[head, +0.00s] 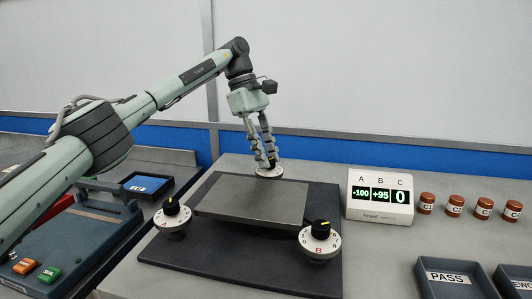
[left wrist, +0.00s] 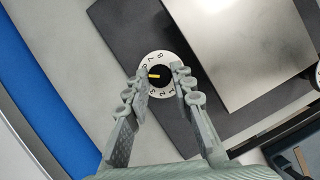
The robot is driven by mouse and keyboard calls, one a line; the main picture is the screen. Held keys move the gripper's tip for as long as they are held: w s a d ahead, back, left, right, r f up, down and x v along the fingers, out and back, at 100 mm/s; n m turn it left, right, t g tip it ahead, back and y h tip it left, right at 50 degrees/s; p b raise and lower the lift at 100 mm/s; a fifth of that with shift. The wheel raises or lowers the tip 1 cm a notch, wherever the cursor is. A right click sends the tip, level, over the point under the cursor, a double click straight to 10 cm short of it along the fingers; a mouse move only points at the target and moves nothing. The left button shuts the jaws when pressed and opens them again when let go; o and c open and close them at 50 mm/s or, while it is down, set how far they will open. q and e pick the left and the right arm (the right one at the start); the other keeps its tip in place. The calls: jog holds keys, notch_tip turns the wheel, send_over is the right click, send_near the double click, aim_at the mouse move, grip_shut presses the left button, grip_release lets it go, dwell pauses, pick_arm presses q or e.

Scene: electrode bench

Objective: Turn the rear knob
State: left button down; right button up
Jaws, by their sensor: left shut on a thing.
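The rear knob (left wrist: 159,76) is black with a yellow pointer mark and a white numbered dial ring (head: 268,173). It stands behind the grey plate (head: 240,200). My left gripper (head: 266,158) reaches down onto it from above, and its fingers hide most of the knob in the head view. In the left wrist view the two fingertips lie on either side of the black cap, shut on it. The yellow mark points toward the left of that picture.
Two similar knobs stand at the plate's front left (head: 172,212) and front right (head: 320,236). Several brown-capped jars (head: 455,206) stand right of the display. A PASS tray (head: 452,280) is at lower right. A blue-grey device (head: 50,255) with orange and green buttons is at left.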

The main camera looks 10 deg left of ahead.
pick_arm(q)
jog(key=m+g, duration=0.1)
jog(key=m, duration=0.2)
jog(key=shift+w+d+m+y, duration=0.1)
jog(key=shift+d+m+y, duration=0.05)
jog(key=shift+m+y, duration=0.25)
jog(key=shift+m+g, duration=0.3)
jog(key=shift+m, duration=0.2)
jog(key=c, duration=1.3)
grip_release()
